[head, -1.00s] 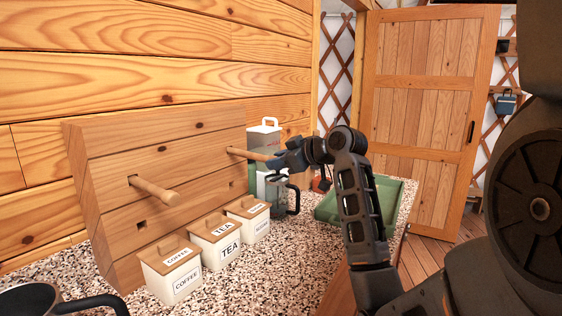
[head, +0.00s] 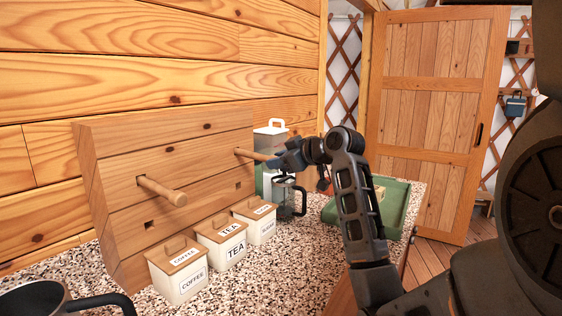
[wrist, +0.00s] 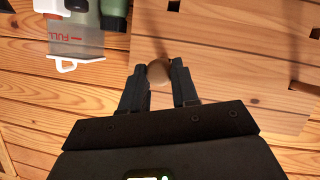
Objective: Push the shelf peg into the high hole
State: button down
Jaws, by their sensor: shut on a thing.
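The wooden peg board (head: 165,140) leans against the plank wall on the counter. It has an upper and a lower row of square holes. The shelf peg (head: 252,155), a pale round dowel, stands out from the upper right hole, its far end hidden in or against the board. My gripper (head: 280,161) is shut on its near end. In the wrist view the peg's round end (wrist: 158,74) shows between the fingers (wrist: 158,82). A second peg (head: 162,191) sticks out of the upper left hole. Two lower holes, left (head: 150,224) and right (head: 237,186), are empty.
Labelled coffee (head: 178,270) and tea (head: 222,241) canisters and a third one (head: 255,219) stand before the board. A white-lidded container (head: 270,132) and a glass press (head: 289,197) stand close by my gripper. A green tray (head: 398,215) lies at right; a dark mug is front left.

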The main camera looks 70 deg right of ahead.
jog(key=shift+w, duration=0.1)
jog(key=c, duration=0.8)
grip_release()
jog(key=p+v, duration=0.2)
jog(key=v, duration=0.5)
jog(key=shift+s+a+r+p, duration=0.15)
jog(key=shift+s+a+p, duration=0.05)
jog(key=shift+s+p, duration=0.15)
